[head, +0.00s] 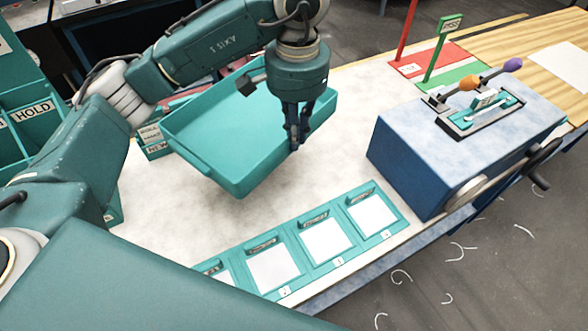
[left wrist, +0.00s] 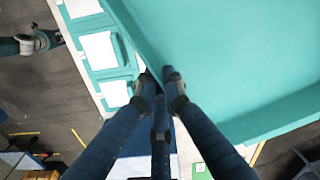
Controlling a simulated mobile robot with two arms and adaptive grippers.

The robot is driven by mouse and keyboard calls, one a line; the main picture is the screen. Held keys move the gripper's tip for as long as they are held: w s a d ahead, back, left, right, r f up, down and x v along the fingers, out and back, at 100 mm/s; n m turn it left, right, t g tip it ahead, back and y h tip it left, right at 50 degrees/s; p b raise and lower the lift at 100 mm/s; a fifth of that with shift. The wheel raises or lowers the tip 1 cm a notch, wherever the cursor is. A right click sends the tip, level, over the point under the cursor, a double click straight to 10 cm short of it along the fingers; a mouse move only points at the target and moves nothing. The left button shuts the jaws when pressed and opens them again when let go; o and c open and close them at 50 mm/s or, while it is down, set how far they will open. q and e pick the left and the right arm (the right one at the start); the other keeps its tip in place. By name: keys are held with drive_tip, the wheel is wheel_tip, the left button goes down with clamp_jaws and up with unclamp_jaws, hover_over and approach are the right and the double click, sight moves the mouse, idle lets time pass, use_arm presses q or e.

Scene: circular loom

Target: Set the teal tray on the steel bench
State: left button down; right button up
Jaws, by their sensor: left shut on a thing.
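The teal tray (head: 225,135) is a shallow open tray and looks empty inside. My left gripper (head: 294,143) is shut on its right-hand wall. The tray hangs tilted over the pale top of the steel bench (head: 165,205), apparently clear of it, with a soft shadow beneath. In the left wrist view the tray (left wrist: 235,65) fills the upper right and the left fingertips (left wrist: 160,78) meet at its rim. What seems to be my right gripper (left wrist: 40,42) shows small at the left edge of that view, its jaws unclear.
A teal rack with white cards (head: 325,240) lies along the bench's front edge. A blue machine with levers and a crank (head: 430,160) stands to the right. Red (head: 425,60) and green (head: 460,82) mats lie behind it. A HOLD rack (head: 35,110) stands at left.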

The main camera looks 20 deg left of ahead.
use_arm(q)
wheel_tip(320, 180, down, 12)
drive_tip(key=p, duration=0.3)
drive_tip(key=shift+d+r, duration=0.1)
drive_tip(key=shift+r, duration=0.15)
wheel_tip(320, 180, down, 3)
drive_tip(key=shift+f+p, duration=0.1)
drive_tip(key=shift+p, duration=0.45)
drive_tip(key=shift+f, duration=0.3)
drive_tip(key=shift+w, duration=0.1)
drive_tip(key=shift+f, duration=0.15)
drive_tip(key=c, duration=2.3)
unclamp_jaws()
drive_tip(key=shift+f+b, duration=0.1)
drive_tip(key=shift+b, duration=0.2)
drive_tip(key=o, duration=0.4)
drive_tip(key=shift+o, duration=0.2)
use_arm(e)
wheel_tip(320, 180, up, 4)
drive_tip(key=shift+w+a+f, duration=0.1)
drive_tip(key=shift+w+a, duration=0.05)
